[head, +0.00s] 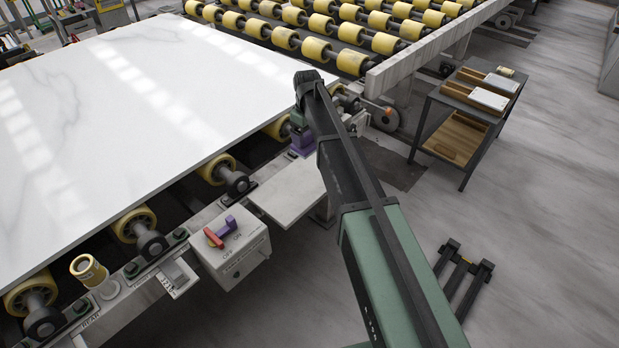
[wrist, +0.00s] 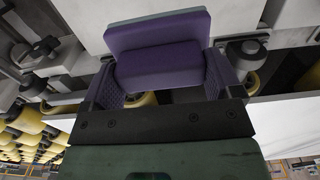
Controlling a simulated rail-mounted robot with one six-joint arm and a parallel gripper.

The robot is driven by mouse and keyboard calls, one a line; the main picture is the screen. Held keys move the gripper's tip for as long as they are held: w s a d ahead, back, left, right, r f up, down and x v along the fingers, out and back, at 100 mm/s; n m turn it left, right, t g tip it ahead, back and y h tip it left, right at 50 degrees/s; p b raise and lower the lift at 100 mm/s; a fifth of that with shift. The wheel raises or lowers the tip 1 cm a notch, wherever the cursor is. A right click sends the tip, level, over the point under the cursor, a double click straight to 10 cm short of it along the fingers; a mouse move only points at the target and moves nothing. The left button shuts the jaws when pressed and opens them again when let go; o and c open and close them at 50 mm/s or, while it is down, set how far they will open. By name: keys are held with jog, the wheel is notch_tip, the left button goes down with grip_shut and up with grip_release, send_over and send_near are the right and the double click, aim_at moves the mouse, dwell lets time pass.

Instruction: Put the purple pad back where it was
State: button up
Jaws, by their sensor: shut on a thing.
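The purple pad (wrist: 160,66) fills the upper middle of the wrist view, a thick block with a paler grey-green edge. My gripper (wrist: 163,82) is shut on it, with a textured purple finger at each side. In the head view my gripper (head: 301,142) is at the front right edge of the white slab, close to the end of the roller frame, and looks purple low down. There I cannot separate pad from fingers, nor tell whether the pad touches anything.
A marbled white slab (head: 130,90) lies on yellow rollers (head: 216,168). A switch box (head: 232,250) with a red lever (head: 214,237) and a purple piece (head: 227,225) stands at the front. A flat pale shelf (head: 288,190) lies below the gripper. A side table (head: 465,110) stands right.

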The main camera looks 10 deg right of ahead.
notch_tip(320, 180, down, 14)
jog(key=b, duration=1.1)
jog(key=shift+r, duration=0.3)
jog(key=shift+f, duration=0.1)
jog(key=o, duration=0.4)
jog(key=shift+f, duration=0.1)
jog(key=shift+o, duration=1.2)
notch_tip(320, 180, up, 13)
jog(key=p, duration=1.2)
jog(key=shift+f+p, duration=0.1)
jog(key=shift+p, duration=0.2)
jog(key=s+m, duration=0.7)
jog(key=s, duration=2.4)
jog(key=shift+f, duration=0.2)
